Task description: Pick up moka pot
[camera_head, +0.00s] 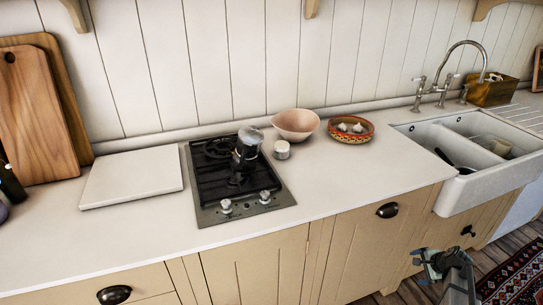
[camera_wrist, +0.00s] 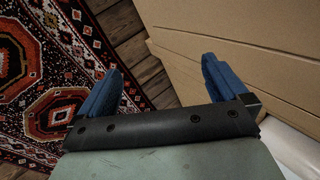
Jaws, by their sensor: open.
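The moka pot (camera_head: 246,150) stands upright on the black gas hob (camera_head: 205,190) in the head view, with a dark body and a pale grey top. The wrist view does not show it. My gripper (camera_head: 428,262) is low at the right in the head view, in front of the cabinets and below the counter edge, well away from the pot. In the wrist view its two blue fingers (camera_wrist: 165,85) are spread apart with nothing between them.
A pink bowl (camera_head: 296,124), a small white jar (camera_head: 282,150) and an orange dish (camera_head: 351,130) sit right of the pot. A white board (camera_head: 132,176) lies left of the hob. The sink (camera_head: 455,183) is at right. The front counter is clear. A patterned rug (camera_wrist: 60,85) covers the floor.

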